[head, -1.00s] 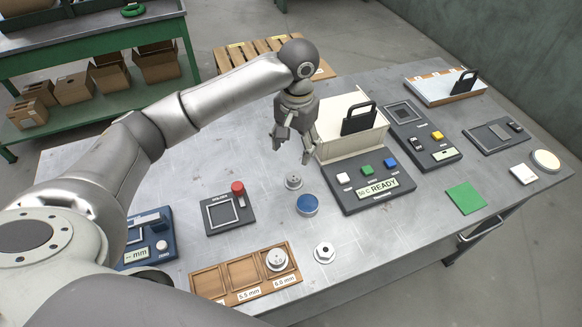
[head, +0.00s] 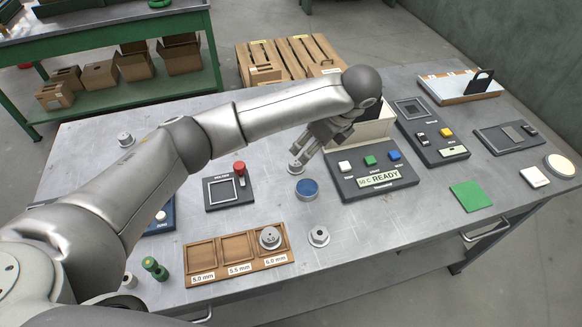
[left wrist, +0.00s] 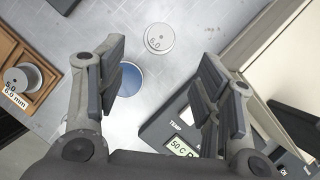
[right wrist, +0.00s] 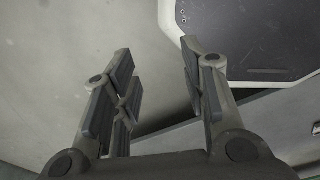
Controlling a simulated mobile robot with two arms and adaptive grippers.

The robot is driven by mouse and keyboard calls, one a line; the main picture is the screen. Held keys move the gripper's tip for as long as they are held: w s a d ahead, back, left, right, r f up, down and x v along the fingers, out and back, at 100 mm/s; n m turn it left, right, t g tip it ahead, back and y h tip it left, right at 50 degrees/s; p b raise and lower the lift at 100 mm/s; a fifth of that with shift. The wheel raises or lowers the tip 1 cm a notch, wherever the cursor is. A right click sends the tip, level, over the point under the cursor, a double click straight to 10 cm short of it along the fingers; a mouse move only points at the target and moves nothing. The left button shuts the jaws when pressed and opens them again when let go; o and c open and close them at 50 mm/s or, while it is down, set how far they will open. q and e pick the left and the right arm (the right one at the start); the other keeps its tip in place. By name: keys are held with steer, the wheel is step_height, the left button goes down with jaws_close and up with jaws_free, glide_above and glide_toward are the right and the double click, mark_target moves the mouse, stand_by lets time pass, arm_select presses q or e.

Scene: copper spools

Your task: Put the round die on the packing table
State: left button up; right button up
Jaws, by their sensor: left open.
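A round metal die (head: 295,167) lies on the grey workbench, behind a blue round pad. It shows in the left wrist view (left wrist: 159,38), marked 6.0. A similar metal piece (head: 270,238) sits in the 6.0 mm tray slot. A metal piece with an angular flange (head: 318,236) lies right of the tray. My left gripper (head: 303,152) is open and empty, close above the round die; the die shows beyond and between its fingers. My right gripper (right wrist: 160,75) is open and empty, outside the head view. A green table (head: 120,100) with cardboard boxes, perhaps the packing table, stands back left.
A READY panel (head: 375,181) with a cream housing stands right of my left gripper. A panel with a red knob (head: 229,190) lies left. The wooden tray (head: 238,255) is near the front edge.

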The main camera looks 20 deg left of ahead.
mark_target(296, 162)
arm_select(q)
steer(key=x, duration=0.4)
steer(key=shift+a+p, duration=0.2)
steer(key=shift+p, duration=0.1)
steer(key=shift+w+a+f, duration=0.15)
steer(key=shift+a+f, duration=0.05)
steer(key=shift+f, duration=0.4)
steer(key=p+x, duration=0.1)
steer(key=x, duration=0.4)
steer(key=shift+f, duration=0.1)
steer(key=shift+d, duration=0.1)
arm_select(e)
steer(key=shift+a+r, duration=0.25)
steer(key=shift+r, duration=0.75)
arm_select(q)
steer(key=shift+c, duration=0.3)
steer(key=c, duration=1.2)
jaws_close()
